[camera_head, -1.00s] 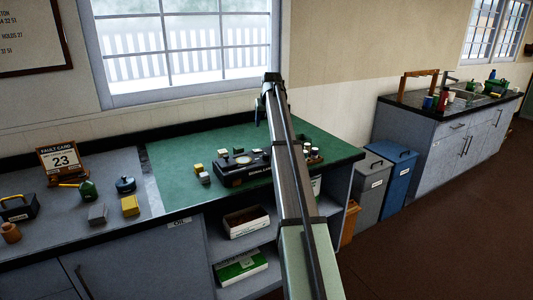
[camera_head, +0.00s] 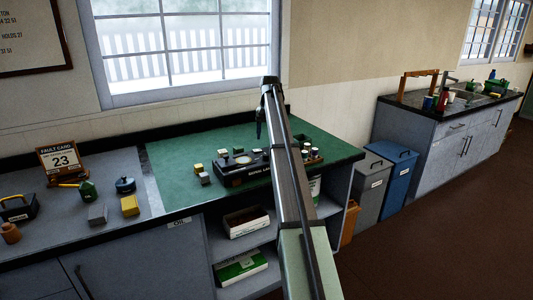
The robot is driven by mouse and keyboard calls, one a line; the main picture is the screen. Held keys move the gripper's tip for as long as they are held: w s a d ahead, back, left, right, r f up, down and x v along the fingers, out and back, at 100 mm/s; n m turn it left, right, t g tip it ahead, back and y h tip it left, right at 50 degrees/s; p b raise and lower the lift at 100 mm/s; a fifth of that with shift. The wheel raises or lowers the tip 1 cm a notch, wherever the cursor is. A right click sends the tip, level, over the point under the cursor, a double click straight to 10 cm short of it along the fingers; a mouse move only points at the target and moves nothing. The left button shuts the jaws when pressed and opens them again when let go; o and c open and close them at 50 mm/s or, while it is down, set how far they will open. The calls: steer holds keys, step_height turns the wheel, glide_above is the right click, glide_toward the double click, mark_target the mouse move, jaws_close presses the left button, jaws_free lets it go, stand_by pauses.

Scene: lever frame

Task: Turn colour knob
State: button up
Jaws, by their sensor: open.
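A black box with pale lettering on its front (camera_head: 232,178) lies on the green mat (camera_head: 180,160). Small round parts and a pale disc show on its top; they are too small to tell which is the colour knob. My arm crosses in front of the box's right end and hides part of it. My gripper (camera_head: 258,135) hangs from the arm's far end, pointing down, and appears above and behind the box, apart from it. It is small and dark here, open, with nothing visible in it.
Small yellow and white blocks (camera_head: 204,178) sit left of the box. A wooden tray with small jars (camera_head: 313,157) stands to its right. The mat's left part is clear.

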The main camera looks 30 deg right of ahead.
mark_target(266, 154)
step_height(266, 154, down, 9)
steer(key=shift+w+a+r, duration=0.15)
stand_by(0.4)
steer(key=c, duration=1)
